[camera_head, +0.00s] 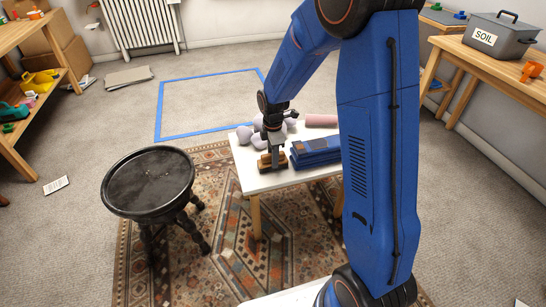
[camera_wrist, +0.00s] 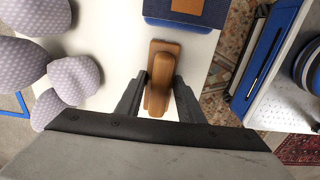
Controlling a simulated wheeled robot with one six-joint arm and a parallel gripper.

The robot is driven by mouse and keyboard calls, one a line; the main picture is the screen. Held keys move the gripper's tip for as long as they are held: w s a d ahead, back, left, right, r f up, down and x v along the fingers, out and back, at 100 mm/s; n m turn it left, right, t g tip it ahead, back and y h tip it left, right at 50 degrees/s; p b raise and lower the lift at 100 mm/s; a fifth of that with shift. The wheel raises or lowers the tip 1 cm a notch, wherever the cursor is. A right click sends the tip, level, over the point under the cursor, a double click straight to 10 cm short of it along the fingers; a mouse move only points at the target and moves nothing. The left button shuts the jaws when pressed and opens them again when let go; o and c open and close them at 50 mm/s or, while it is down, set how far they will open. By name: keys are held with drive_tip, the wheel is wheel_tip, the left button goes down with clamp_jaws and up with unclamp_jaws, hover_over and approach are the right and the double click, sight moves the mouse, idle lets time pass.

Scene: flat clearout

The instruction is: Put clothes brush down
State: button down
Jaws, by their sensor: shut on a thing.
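The clothes brush (camera_wrist: 160,70) is a tan-brown wooden piece with a narrow raised handle. In the wrist view it lies between the two fingers of my gripper (camera_wrist: 157,95), which is shut on it. In the head view my gripper (camera_head: 272,152) points down at the front left part of the white table (camera_head: 249,179). The brush (camera_head: 265,163) shows there at the fingertips, at the tabletop. I cannot tell whether it touches the surface.
A grey dotted plush thing (camera_head: 246,136) and a pink roll (camera_head: 321,120) lie behind. A black round stool (camera_head: 148,182) stands left of the table. A blue tape outline (camera_head: 159,113) marks the floor behind.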

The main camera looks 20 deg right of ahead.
drive_tip(key=c, duration=1.2)
unclamp_jaws()
drive_tip(key=shift+f, duration=0.1)
wheel_tip(320, 180, up, 12)
drive_tip(key=shift+f, duration=0.2)
drive_tip(key=s+d+r+m+t, duration=0.2)
drive_tip(key=s+d+r+m, duration=0.2)
drive_tip(key=s+r+m, duration=0.7)
drive_tip(key=s+d+r+m+t, duration=0.1)
drive_tip(key=s+m, duration=0.2)
drive_tip(key=s, duration=0.8)
drive_tip(key=s+d+r+m+t, duration=0.1)
drive_tip(key=s+m, duration=0.3)
drive_tip(key=s, duration=0.7)
drive_tip(key=shift+s+d+r+t, duration=0.2)
drive_tip(key=shift+d+r+t, duration=0.1)
drive_tip(key=shift+d+t, duration=0.15)
